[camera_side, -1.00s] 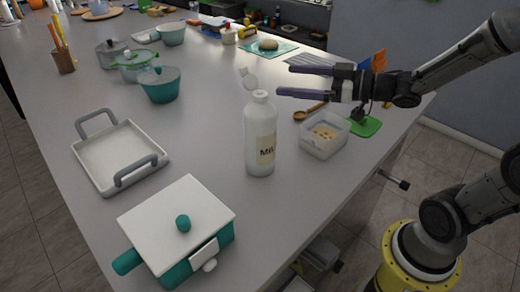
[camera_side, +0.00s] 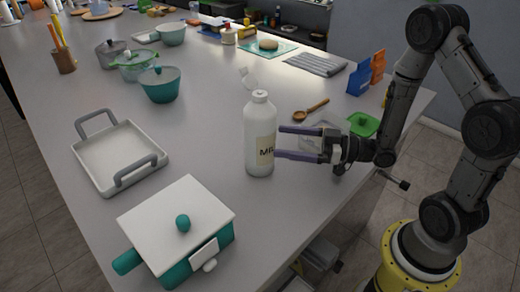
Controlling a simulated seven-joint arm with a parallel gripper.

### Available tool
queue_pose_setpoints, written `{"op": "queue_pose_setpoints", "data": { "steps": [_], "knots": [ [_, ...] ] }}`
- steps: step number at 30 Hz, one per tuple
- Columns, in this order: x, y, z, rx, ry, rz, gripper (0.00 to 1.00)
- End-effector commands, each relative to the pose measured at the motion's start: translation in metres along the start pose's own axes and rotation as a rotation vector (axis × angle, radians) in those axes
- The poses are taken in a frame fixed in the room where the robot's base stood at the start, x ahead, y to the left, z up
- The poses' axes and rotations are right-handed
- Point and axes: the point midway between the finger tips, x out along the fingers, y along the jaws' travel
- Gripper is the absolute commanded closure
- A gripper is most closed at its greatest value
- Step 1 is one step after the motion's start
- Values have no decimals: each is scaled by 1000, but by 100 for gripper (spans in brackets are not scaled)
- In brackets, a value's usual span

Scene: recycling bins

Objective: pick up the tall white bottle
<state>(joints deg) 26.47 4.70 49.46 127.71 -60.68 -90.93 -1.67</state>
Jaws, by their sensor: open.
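The tall white bottle (camera_side: 258,115) stands upright on the grey counter, with a beige label partly reading "MIL". My gripper (camera_side: 281,143) is open, with its two purple fingers pointing left at the bottle's label side. The fingertips are close to the bottle's right edge at label height. Whether they touch it or overlap it in depth, I cannot tell. Nothing is held between the fingers.
A clear container (camera_side: 312,132) sits partly hidden behind my gripper, with a green lid (camera_side: 363,124) and a wooden spoon (camera_side: 312,109) near it. A white-lidded pot (camera_side: 178,225) stands in front left, and a white tray (camera_side: 120,155) lies left. The counter just left of the bottle is clear.

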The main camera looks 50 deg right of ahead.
Motion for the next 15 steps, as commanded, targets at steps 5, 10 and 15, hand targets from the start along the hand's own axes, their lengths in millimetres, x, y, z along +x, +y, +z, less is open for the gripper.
{"op": "queue_pose_setpoints", "data": {
  "steps": [5,10,15],
  "knots": [
    [12,-1,0,0,-1,-4,0],
    [23,-2,-1,-1,0,-6,0],
    [47,-3,-1,0,-1,-8,0]
  ]
}}
